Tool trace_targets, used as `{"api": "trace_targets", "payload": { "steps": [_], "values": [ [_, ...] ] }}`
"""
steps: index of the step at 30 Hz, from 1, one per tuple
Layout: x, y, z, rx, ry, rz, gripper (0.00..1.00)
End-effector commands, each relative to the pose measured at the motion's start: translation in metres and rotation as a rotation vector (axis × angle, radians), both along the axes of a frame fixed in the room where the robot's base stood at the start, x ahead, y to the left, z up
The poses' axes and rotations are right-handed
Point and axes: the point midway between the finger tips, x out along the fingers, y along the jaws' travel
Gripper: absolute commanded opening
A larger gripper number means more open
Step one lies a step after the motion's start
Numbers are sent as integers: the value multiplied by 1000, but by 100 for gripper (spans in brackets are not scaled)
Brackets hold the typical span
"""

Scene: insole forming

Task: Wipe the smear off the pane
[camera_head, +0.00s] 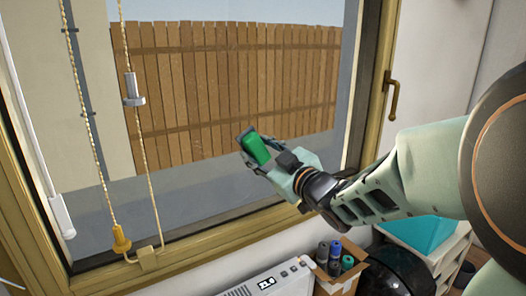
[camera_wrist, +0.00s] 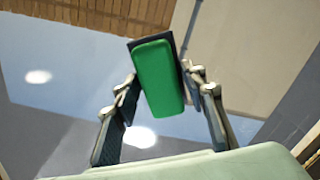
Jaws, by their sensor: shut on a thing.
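The window pane (camera_head: 225,180) fills the middle of the head view, with a wooden fence showing through it. My gripper (camera_head: 256,152) is in front of the pane at its lower right. It is shut on a green block with a dark pad (camera_head: 254,147), held tilted. In the wrist view the green block (camera_wrist: 159,78) sits between the two fingers, its dark backing toward the pane. I cannot tell whether the pad touches the glass. No smear can be made out clearly; two pale bright spots on the pane (camera_wrist: 60,105) in the wrist view may be reflections.
A wooden frame (camera_head: 190,240) with a handle (camera_head: 391,95) borders the pane. Cords with fittings (camera_head: 133,88) hang at the left. Below stand a white heater with a display (camera_head: 265,284) and a cardboard box (camera_head: 338,281) of several capped bottles.

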Motion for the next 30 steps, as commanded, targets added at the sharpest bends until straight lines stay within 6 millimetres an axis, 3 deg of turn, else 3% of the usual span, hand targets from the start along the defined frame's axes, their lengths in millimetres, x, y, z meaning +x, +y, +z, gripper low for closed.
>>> {"api": "trace_targets", "payload": {
  "steps": [30],
  "values": [
    [16,11,0,0,0,0,20]
  ]
}}
